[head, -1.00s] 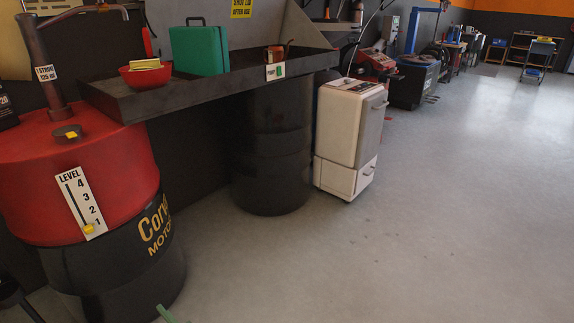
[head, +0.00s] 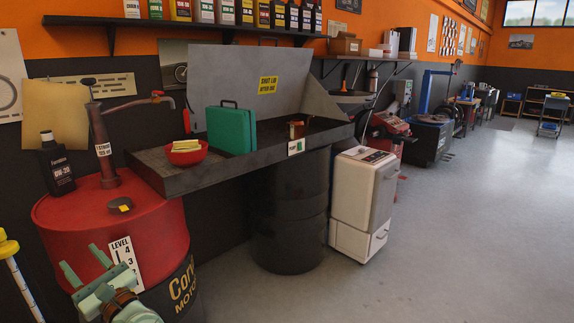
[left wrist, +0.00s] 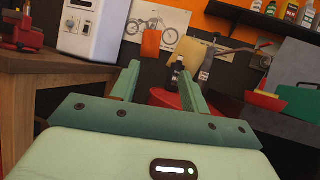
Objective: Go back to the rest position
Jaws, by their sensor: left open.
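My left gripper (head: 86,265) is pale green and shows at the lower left of the head view, in front of the red drum (head: 150,225). Its two fingers stand apart with nothing between them. In the left wrist view the open fingers (left wrist: 158,72) point toward the wall and the drum area, and the gap is empty. My right gripper is in neither current view.
A dark bench tray (head: 205,177) holds a red bowl (head: 187,157) and a green case (head: 231,130). A black oil bottle (head: 56,165) stands on the drum. A white cabinet (head: 357,187) stands on the floor. A wooden table (left wrist: 50,85) is left in the wrist view. Floor at right is clear.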

